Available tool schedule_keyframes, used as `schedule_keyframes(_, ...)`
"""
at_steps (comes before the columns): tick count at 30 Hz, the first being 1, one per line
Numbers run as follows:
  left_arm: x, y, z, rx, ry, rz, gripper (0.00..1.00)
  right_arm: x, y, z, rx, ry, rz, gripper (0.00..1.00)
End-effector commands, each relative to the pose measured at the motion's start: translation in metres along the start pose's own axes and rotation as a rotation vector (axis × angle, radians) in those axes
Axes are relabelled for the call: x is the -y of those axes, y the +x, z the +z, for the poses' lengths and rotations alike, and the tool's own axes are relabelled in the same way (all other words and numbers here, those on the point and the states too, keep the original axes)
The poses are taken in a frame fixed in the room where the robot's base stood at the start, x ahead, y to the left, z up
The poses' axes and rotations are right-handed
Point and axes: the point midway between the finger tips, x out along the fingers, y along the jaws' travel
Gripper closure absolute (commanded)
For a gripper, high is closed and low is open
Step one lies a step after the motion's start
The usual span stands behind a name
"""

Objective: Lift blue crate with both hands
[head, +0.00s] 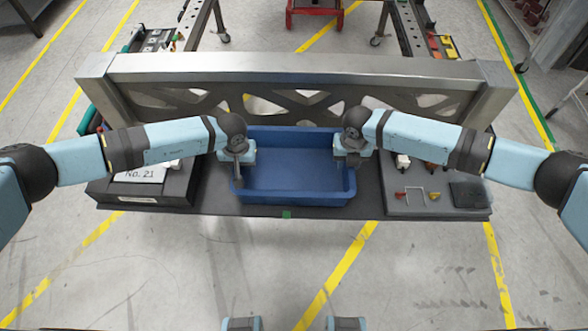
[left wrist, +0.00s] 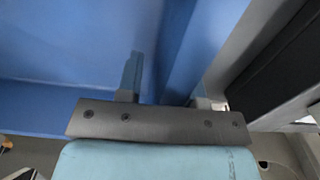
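The blue crate (head: 297,201) sits on the dark shelf in the middle of the head view, with its open top facing up. It looks empty. My left gripper (head: 237,170) is at the crate's left wall. In the left wrist view my left gripper (left wrist: 166,85) is open, with one finger inside the crate (left wrist: 60,50) and the other outside, apart with the wall between them. My right gripper (head: 351,163) is at the crate's right wall, pointing down. Its fingers are too small and partly hidden to tell whether they are open or shut.
A metal beam with cutouts (head: 300,68) stands right behind the crate. A dark box labelled No. 21 (head: 140,190) is to the left. A grey tray (head: 420,208) with small parts lies to the right. The floor in front is clear.

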Motion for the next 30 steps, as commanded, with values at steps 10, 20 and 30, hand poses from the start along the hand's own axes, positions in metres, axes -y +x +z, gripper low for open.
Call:
schedule_keyframes(10, 0.0002, 0.0084, -0.0002, -0.001, 0.0, 0.0, 0.66, 0.0, 0.0085, 0.0001, 0.001, 0.0, 0.001, 0.66)
schedule_keyframes(20, 0.0003, 0.0083, -0.0002, -0.001, 0.0, 0.0, 1.0, 0.0001, 0.0082, 0.0002, 0.001, 0.0, 0.0, 1.0)
schedule_keyframes(30, 0.0003, 0.0063, -0.0005, -0.001, 0.0, 0.0, 1.0, 0.0001, 0.0063, 0.0006, 0.001, 0.001, 0.001, 1.0)
